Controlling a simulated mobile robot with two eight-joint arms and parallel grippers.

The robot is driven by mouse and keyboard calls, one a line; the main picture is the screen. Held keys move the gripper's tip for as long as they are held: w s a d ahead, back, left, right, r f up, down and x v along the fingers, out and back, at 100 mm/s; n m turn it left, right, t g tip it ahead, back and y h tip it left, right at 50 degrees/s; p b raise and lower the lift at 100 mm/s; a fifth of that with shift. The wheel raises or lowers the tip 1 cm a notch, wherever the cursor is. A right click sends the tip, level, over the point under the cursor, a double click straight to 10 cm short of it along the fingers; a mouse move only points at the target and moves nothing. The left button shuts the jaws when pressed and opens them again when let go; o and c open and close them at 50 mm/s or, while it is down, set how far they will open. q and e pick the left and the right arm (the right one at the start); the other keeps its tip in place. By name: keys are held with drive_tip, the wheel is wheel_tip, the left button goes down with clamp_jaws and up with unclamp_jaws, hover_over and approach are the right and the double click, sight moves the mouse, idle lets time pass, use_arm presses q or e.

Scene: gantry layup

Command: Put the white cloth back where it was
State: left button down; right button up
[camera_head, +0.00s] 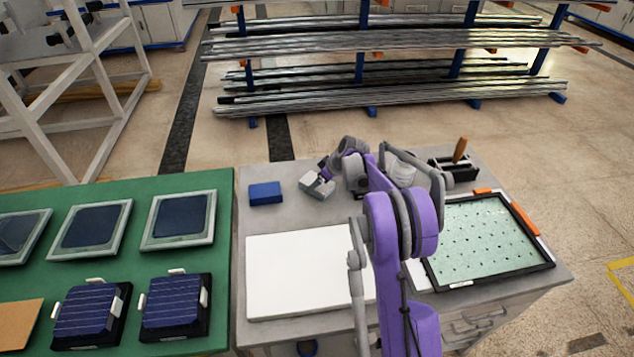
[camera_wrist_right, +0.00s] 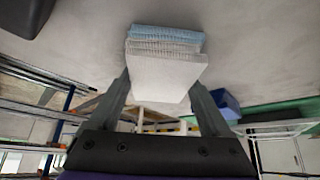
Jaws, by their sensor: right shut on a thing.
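The white cloth (camera_wrist_right: 165,75) is a folded, block-like pad between the fingertips of my right gripper (camera_wrist_right: 160,85) in the right wrist view. A light blue, textured layer (camera_wrist_right: 165,35) shows directly against its far side; I cannot tell whether it is part of the same pad or a separate cloth. In the head view the pale pad (camera_head: 315,186) is at the back of the grey table, under my right gripper (camera_head: 325,177), which is shut on it. I cannot tell whether the pad touches the table. My left gripper is not in view.
A blue block (camera_head: 265,193) lies left of the pad. A white board (camera_head: 300,272) lies in front. A black holder with a wooden handle (camera_head: 455,168) and a framed perforated panel (camera_head: 487,240) are at the right. Solar cells lie on the green mat (camera_head: 180,268).

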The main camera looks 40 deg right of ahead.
drive_tip(key=o, duration=1.1)
drive_tip(key=shift+r, duration=0.15)
drive_tip(key=v, duration=1.2)
drive_tip(key=s+a+r+m+g, duration=0.1)
drive_tip(key=s+a, duration=0.3)
drive_tip(key=a, duration=0.6)
drive_tip(key=s+a+r, duration=0.1)
drive_tip(key=s+a, duration=0.3)
drive_tip(key=a, duration=0.6)
drive_tip(key=s+a+f, duration=0.2)
drive_tip(key=s+a, duration=0.2)
drive_tip(key=s, duration=0.2)
drive_tip(key=s+a+f+m+h, duration=0.1)
drive_tip(key=s+a+f, duration=0.1)
drive_tip(key=s+a, duration=0.2)
drive_tip(key=s+a+f+m, duration=0.1)
drive_tip(key=s+a, duration=0.3)
drive_tip(key=s, duration=0.5)
drive_tip(key=shift+s+a+f+h, duration=0.25)
drive_tip(key=shift+f+h, duration=0.15)
drive_tip(key=shift+f, duration=0.15)
